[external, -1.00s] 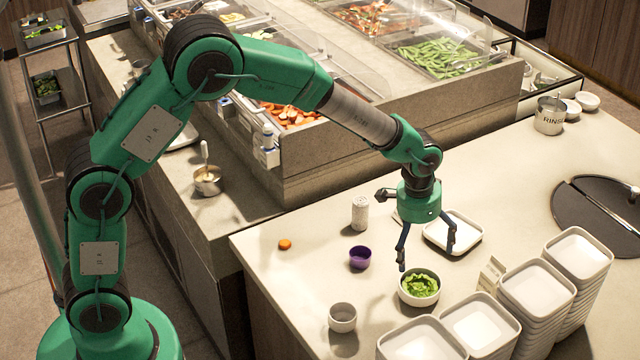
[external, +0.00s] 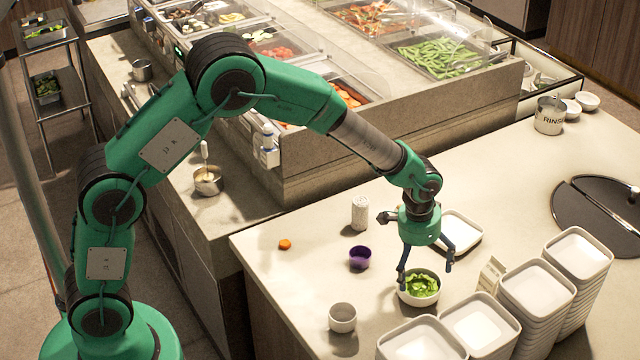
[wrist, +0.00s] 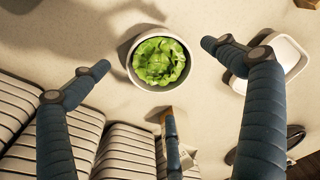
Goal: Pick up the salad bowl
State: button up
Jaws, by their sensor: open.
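The salad bowl (external: 418,299) is a small white-grey round bowl with green lettuce (external: 423,285) in it, upright on the counter. In the wrist view the bowl (wrist: 133,74) lies between and a little beyond the spread fingers. My gripper (external: 425,279) is open and empty, its fingers pointing down just above and behind the bowl. In the external view one finger overlaps the bowl's left rim; I cannot tell whether it touches. In the wrist view the fingers (wrist: 156,68) stand apart from the bowl.
Stacks of white square dishes (external: 480,325) stand close in front and right, with a small carton (external: 490,274) beside the bowl. A white tray (external: 463,228) lies behind. A purple cup (external: 360,257), white shaker (external: 359,213) and grey cup (external: 342,317) stand left.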

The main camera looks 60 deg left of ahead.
aim_at(420, 286)
jog(key=shift+w+f, duration=0.1)
jog(key=shift+f, duration=0.7)
jog(key=shift+w+d+f+b, duration=0.15)
jog(key=shift+f+b, duration=0.35)
jog(key=shift+f, duration=0.8)
jog(key=shift+w+d+f+b, duration=0.1)
jog(key=shift+w+f+b, duration=0.25)
jog(key=shift+f, duration=0.95)
jog(key=shift+s, duration=0.1)
jog(key=shift+c, duration=0.5)
jog(key=c, duration=1.6)
